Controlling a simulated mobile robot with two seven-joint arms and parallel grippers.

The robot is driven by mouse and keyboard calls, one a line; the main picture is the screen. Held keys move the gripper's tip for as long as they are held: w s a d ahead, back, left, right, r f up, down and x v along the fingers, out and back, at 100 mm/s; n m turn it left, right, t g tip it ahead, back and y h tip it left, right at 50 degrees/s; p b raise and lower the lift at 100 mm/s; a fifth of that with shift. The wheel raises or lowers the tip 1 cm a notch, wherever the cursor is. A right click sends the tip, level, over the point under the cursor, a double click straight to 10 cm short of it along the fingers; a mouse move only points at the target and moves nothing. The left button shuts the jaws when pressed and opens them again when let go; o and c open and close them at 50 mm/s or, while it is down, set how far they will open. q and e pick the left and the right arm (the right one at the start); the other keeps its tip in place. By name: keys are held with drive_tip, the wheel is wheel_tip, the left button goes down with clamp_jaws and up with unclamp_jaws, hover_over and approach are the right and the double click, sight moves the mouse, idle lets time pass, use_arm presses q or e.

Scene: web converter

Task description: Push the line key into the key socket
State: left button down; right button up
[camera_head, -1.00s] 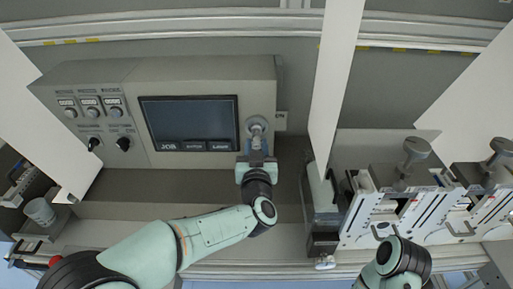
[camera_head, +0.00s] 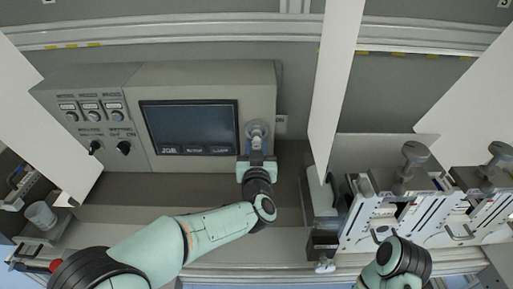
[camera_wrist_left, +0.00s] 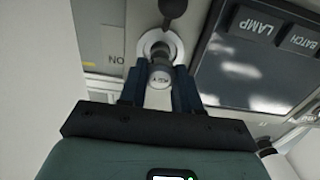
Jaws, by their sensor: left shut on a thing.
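The line key (camera_wrist_left: 160,77), a small pale cylinder with lettering on its end, sits between the fingers of my left gripper (camera_wrist_left: 160,92). The gripper is shut on it. The key socket (camera_wrist_left: 160,45), a round pale ring on the panel face, is directly behind the key in the left wrist view. In the head view the socket (camera_head: 257,130) is right of the screen, and my left gripper (camera_head: 257,158) is just below it. The key lines up with the ring, but I cannot tell how deep it sits. My right gripper is out of view.
The grey control panel (camera_head: 205,80) has a dark screen (camera_head: 190,127) left of the socket and several knobs at its left. A white upright sheet (camera_head: 335,85) stands to the right. Clamp fixtures (camera_head: 420,195) stand beyond it, beside my right arm.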

use_arm(q)
drive_tip(key=c, duration=0.7)
unclamp_jaws()
drive_tip(key=shift+s, duration=0.3)
drive_tip(key=s+b, duration=0.3)
drive_tip(key=s, duration=0.9)
drive_tip(key=shift+s, duration=0.4)
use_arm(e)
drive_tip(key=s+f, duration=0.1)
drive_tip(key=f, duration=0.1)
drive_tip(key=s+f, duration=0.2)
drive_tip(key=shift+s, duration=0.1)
